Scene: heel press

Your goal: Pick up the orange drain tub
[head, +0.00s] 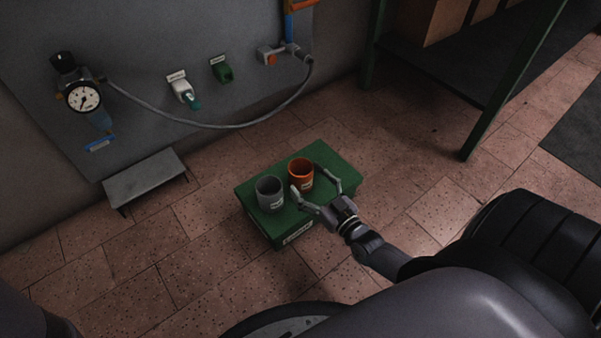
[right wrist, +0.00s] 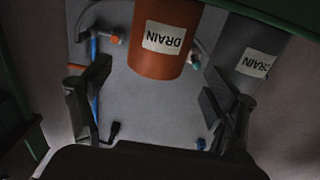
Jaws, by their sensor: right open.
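The orange drain tub (head: 301,170) stands upright on a green box (head: 270,227), beside a grey tub (head: 268,188) of similar shape. In the right wrist view the orange tub (right wrist: 158,62) has a white DRAIN label and appears ahead of and between the fingers. My right gripper (head: 306,178) is open, its two fingers spread on either side of the orange tub's near side. The right wrist view also shows the spread fingers (right wrist: 155,90); whether they touch the tub cannot be told. My left gripper is not in view.
The grey tub (right wrist: 250,62) is close to one finger. A grey panel (head: 140,60) with a gauge (head: 84,97), a hose and valves stands behind. A small grey shelf (head: 147,177) juts out at left. A green-legged rack (head: 510,85) stands at right. Tiled floor is clear around the box.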

